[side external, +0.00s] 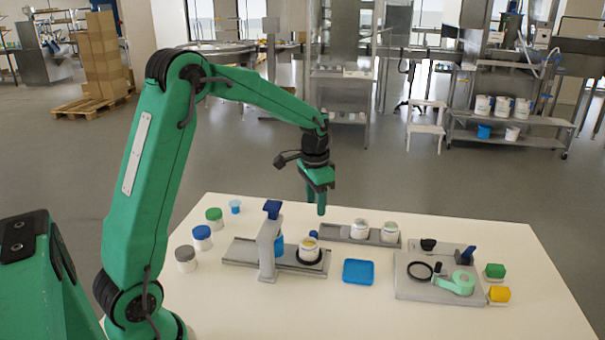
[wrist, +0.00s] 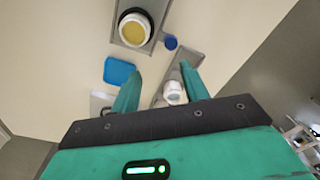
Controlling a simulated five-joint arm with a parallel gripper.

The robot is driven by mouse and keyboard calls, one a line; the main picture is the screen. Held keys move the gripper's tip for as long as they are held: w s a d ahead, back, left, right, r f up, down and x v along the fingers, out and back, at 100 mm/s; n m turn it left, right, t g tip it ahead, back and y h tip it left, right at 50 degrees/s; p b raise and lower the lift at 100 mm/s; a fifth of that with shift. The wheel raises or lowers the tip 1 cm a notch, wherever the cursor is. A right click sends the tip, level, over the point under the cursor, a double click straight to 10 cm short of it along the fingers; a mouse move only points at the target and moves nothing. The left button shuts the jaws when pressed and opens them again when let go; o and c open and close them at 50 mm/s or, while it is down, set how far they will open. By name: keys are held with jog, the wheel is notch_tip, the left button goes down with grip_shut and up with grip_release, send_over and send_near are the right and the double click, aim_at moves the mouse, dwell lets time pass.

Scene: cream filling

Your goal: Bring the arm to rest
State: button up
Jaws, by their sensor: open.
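My green arm reaches over the white table (side external: 375,310), and my gripper (side external: 320,208) hangs above the table's back part, clear of everything. In the wrist view my gripper (wrist: 158,85) has its two green fingers apart with nothing held between them. Below it, a jar with yellowish contents (side external: 309,249) stands in a dark ring on the grey filling station (side external: 240,252); it also shows in the wrist view (wrist: 133,33). A white jar (wrist: 174,92) shows farther below, between the fingers in the picture, on a grey tray (wrist: 192,62).
Two white jars (side external: 361,229) stand on the grey rail behind. A blue square tray (side external: 358,271) lies mid-table. A grey board (side external: 415,288) with a mint tool (side external: 459,284) is at right, beside green (side external: 495,271) and yellow (side external: 499,294) blocks. Lidded jars (side external: 202,237) stand at left. The table's front is clear.

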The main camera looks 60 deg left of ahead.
jog(key=s+d+r+t, duration=0.2)
jog(key=s+d+r, duration=0.5)
jog(key=s+r, duration=0.25)
jog(key=s+d+r+n+t, duration=0.1)
jog(key=s+d, duration=0.4)
jog(key=s, duration=0.8)
jog(key=shift+n+t, duration=0.5)
jog(key=shift+t, duration=0.5)
jog(key=shift+s+d, duration=0.1)
